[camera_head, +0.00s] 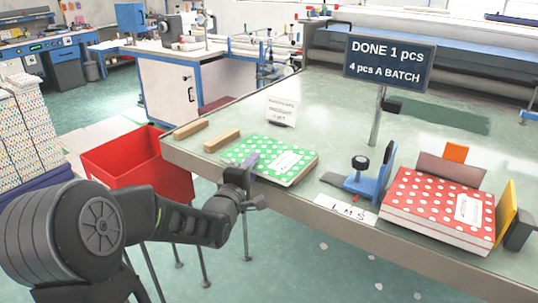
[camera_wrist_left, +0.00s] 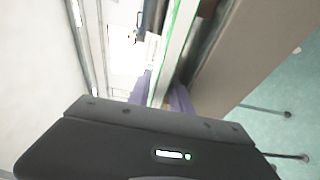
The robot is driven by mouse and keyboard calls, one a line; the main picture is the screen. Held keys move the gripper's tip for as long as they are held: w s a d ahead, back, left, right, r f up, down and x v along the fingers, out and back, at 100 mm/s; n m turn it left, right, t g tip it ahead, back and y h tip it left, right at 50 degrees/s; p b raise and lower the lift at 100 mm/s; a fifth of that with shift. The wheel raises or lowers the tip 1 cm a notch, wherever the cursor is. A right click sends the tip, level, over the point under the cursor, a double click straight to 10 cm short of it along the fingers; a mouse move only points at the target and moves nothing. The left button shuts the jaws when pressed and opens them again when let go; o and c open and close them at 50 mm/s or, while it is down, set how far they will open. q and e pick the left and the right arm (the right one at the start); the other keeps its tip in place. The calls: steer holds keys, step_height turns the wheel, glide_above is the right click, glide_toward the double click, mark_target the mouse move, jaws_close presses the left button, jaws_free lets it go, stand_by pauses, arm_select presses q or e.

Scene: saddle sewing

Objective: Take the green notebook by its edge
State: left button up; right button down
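The green notebook (camera_head: 268,158), with white dots and a white label, lies flat at the front edge of the table. My left gripper (camera_head: 251,163) is at its near left edge, with one finger showing over the cover. In the left wrist view, the two purple-grey fingers (camera_wrist_left: 162,96) stand on either side of the notebook's edge (camera_wrist_left: 172,60). I cannot tell whether they both press on it. The finger under the notebook is hidden in the head view. My right gripper is in neither view.
Red dotted notebooks (camera_head: 438,212) lie between stops at the right of the table (camera_head: 330,148). A blue fixture (camera_head: 372,180) stands left of them. A red bin (camera_head: 140,165) is below, left.

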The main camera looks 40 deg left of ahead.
arm_select(q)
steer(key=shift+w, duration=0.15)
steer(key=shift+c, duration=0.4)
jaws_close()
stand_by(1.3)
